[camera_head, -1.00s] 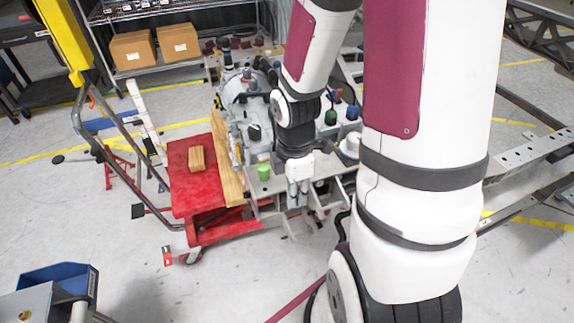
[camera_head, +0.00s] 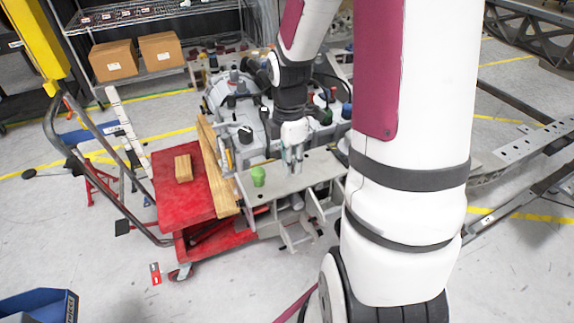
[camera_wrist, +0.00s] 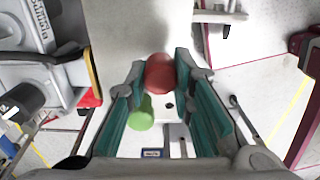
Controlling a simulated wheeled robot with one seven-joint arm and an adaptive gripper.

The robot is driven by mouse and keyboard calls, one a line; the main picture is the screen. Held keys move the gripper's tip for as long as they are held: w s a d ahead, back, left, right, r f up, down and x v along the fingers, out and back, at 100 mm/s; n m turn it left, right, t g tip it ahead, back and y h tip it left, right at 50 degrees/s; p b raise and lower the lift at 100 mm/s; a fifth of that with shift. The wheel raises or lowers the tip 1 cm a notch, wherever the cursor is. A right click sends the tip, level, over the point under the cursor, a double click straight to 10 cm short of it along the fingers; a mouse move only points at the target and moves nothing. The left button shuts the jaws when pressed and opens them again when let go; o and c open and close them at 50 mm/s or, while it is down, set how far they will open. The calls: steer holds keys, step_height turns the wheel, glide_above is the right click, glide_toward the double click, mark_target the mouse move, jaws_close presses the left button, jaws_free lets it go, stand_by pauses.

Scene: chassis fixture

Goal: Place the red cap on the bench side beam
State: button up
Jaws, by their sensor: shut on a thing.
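The red cap (camera_wrist: 160,72) is between the two fingertips of my gripper (camera_wrist: 158,75) in the wrist view. The gripper is shut on it. In the head view my gripper (camera_head: 293,158) hangs over the grey bench side beam (camera_head: 285,187), and the red cap cannot be made out there. A green cap (camera_head: 258,176) stands on the beam to the left of the gripper. It also shows in the wrist view (camera_wrist: 141,113), close to the left finger. Whether the red cap touches the beam is unclear.
A grey machine assembly (camera_head: 238,105) with several knobs and caps lies behind the beam. A red cart top (camera_head: 180,195) with a wooden block (camera_head: 183,168) is at left. A wooden plank (camera_head: 215,165) runs between them. The beam is clear right of the green cap.

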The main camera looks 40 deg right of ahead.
steer(key=shift+w+d+f, duration=0.15)
steer(key=shift+w+d, duration=0.65)
steer(key=shift+w, duration=0.3)
steer(key=shift+f, duration=1.7)
steer(key=shift+f, duration=0.15)
steer(key=o, duration=0.7)
step_height(320, 180, up, 12)
steer(key=s+a+r+m+t+h, duration=0.1)
steer(key=s+a+r+m, duration=0.2)
steer(key=a+r, duration=0.2)
steer(key=s+a+r+m+t, duration=0.1)
steer(key=s+a+r+m, duration=0.2)
steer(key=a+r+m, duration=0.15)
steer(key=s+a+r+m+t, duration=0.1)
steer(key=s+a+m, duration=0.1)
steer(key=s, duration=0.1)
steer(key=s+a+r+m, duration=0.1)
steer(key=s+a+m, duration=0.2)
steer(key=s+a+r+m+t+y+p, duration=0.1)
steer(key=s+a+m, duration=0.1)
steer(key=s+a, duration=0.1)
steer(key=shift+s+r+t, duration=0.15)
steer(key=shift+s+t, duration=0.15)
steer(key=shift+s, duration=0.25)
